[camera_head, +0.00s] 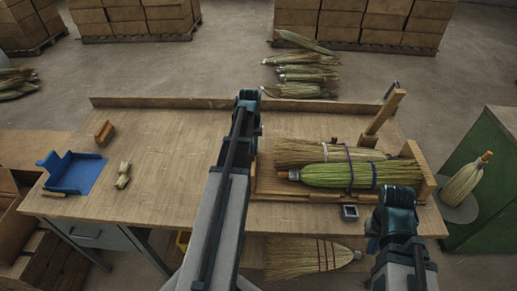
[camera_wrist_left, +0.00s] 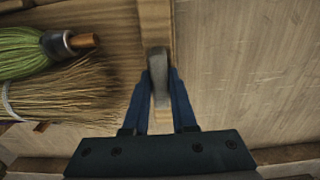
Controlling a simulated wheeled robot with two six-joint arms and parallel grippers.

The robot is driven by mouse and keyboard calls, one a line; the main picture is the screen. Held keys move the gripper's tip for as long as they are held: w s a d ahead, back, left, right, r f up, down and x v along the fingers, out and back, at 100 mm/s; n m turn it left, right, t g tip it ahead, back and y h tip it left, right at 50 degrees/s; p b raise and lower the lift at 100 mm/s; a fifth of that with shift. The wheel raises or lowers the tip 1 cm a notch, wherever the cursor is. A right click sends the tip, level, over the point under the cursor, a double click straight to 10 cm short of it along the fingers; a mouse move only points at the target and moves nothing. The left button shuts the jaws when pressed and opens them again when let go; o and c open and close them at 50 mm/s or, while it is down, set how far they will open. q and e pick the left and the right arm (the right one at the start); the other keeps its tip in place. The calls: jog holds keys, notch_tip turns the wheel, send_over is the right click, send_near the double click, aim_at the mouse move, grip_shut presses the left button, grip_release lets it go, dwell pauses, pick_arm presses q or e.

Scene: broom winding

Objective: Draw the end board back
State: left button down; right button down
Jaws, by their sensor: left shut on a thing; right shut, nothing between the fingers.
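The end board (camera_wrist_left: 157,22) is an upright strip of pale wood in the left wrist view, with a grey grip (camera_wrist_left: 160,70) on it. My left gripper (camera_wrist_left: 161,88) is shut on this grip, one blue finger on each side. In the head view my left arm hides most of the board; a narrow strip of wood (camera_head: 254,180) shows beside the arm. Green broom (camera_head: 365,174) and tan broom (camera_head: 310,152) lie to the right of it; they also show left of the board in the left wrist view. My right gripper (camera_head: 374,232) is shut and empty near the front edge.
A wooden post (camera_head: 382,116) and end wall (camera_head: 417,165) stand at the right. A small dark square block (camera_head: 349,212) lies at the front edge. A blue dustpan-like tray (camera_head: 75,172) and wooden block (camera_head: 104,132) are at the left. The table (camera_head: 165,170) between is mostly clear.

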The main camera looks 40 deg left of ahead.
pick_arm(q)
jog(key=shift+s+a, duration=0.1)
jog(key=shift+a, duration=0.05)
jog(key=c, duration=0.7)
grip_release()
jog(key=shift+a, duration=0.1)
jog(key=shift+r, duration=0.1)
jog(key=shift+r+p, duration=0.45)
jog(key=shift+p, duration=0.1)
notch_tip(320, 180, up, 13)
jog(key=p, duration=1.2)
jog(key=shift+f+p, duration=0.15)
jog(key=shift+p, duration=0.25)
